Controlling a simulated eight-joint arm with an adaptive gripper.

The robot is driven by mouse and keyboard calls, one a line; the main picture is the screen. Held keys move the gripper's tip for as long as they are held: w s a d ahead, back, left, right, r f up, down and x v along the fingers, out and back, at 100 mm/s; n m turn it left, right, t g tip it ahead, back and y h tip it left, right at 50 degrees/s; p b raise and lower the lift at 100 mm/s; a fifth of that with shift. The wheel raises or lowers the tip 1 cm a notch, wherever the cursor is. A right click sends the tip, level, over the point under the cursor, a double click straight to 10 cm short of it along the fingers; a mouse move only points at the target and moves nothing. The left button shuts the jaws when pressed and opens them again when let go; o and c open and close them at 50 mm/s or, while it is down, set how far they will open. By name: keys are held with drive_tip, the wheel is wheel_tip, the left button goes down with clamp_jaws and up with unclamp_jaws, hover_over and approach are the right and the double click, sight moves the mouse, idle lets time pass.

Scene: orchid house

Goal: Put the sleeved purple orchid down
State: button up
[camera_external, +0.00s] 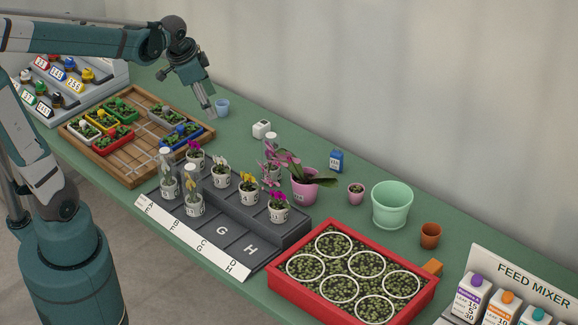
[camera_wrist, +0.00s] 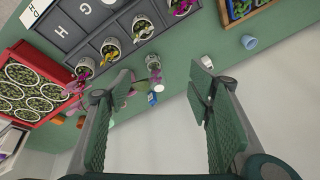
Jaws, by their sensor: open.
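The sleeved purple orchid (camera_external: 271,150) appears to stand upright in a clear sleeve just behind the stepped rack, beside a large pink pot. In the wrist view a pot that looks like it (camera_wrist: 153,62) is on the green bench past the rack's edge; its base is partly hidden in the external view. My gripper (camera_external: 212,116) is open and empty, above the back of the bench near the small blue cup, well left of the sleeved orchid. In the wrist view its two fingers (camera_wrist: 165,105) are spread wide with nothing between them.
The stepped rack (camera_external: 222,230) holds several potted orchids, two in clear sleeves; places G and H are bare. A wooden tray (camera_external: 138,172), blue cup (camera_external: 222,107), white device (camera_external: 262,129), pink pot (camera_external: 304,190), blue bottle (camera_external: 337,160), green pot (camera_external: 392,205) and red crate (camera_external: 350,227) surround it.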

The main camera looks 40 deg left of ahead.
drive_tip(key=s+a+n+t, duration=0.3)
drive_tip(key=s+n, duration=0.3)
drive_tip(key=s, duration=0.7)
drive_tip(key=shift+s+a+r+n, duration=0.15)
drive_tip(key=shift+s+r+n, duration=0.15)
drive_tip(key=shift+r+n, duration=0.1)
